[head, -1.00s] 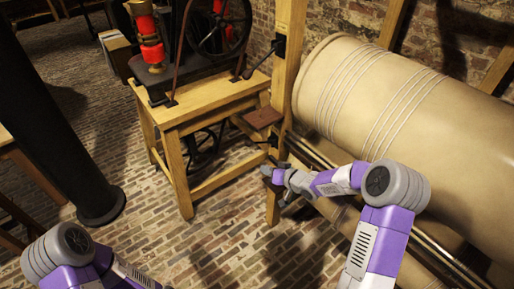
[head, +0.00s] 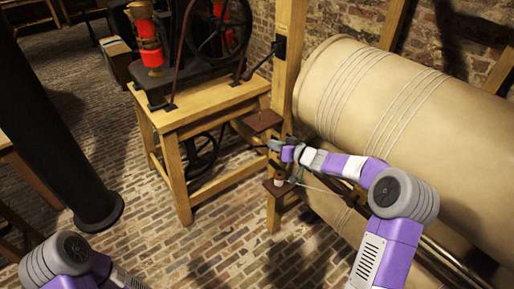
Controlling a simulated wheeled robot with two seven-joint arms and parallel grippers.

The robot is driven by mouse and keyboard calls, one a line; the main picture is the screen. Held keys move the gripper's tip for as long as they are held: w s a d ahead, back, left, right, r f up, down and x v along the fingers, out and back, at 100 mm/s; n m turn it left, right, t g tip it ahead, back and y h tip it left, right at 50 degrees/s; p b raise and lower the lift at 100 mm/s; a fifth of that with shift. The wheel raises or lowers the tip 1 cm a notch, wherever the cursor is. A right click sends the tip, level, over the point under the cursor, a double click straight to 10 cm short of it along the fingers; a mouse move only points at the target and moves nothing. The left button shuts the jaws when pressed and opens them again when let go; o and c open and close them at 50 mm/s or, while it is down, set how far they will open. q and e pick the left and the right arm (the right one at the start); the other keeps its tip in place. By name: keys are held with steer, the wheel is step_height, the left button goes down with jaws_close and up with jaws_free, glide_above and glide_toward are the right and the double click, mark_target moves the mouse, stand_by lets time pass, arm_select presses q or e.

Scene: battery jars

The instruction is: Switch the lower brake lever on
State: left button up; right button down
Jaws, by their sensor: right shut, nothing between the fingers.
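A wooden post (head: 288,80) stands at the centre, left of a large tan cylinder (head: 405,105). An upper lever with a dark handle (head: 262,62) sticks out from a black bracket on the post. The lower brake lever cannot be made out clearly; the part of the post where my right gripper is lies hidden behind it. My right gripper (head: 273,145) is shut and empty, just below a small brown shelf (head: 263,121) and in front of the post. Contact cannot be told. My left arm shows at the bottom left, its gripper out of view.
A wooden table (head: 190,112) with a dark machine stands left of the post. A lower brown shelf (head: 278,188) with a small spool-like piece sits below my right gripper. A black column (head: 62,130) stands at left. The brick floor between is clear.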

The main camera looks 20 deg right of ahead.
mark_target(260, 146)
arm_select(q)
steer(key=shift+f+b, duration=1.95)
steer(key=shift+f, duration=0.2)
arm_select(e)
steer(key=w+a+f, duration=0.4)
steer(key=w+f, duration=0.1)
steer(key=w, duration=0.2)
steer(key=shift+a, duration=0.25)
steer(key=shift+f, duration=0.15)
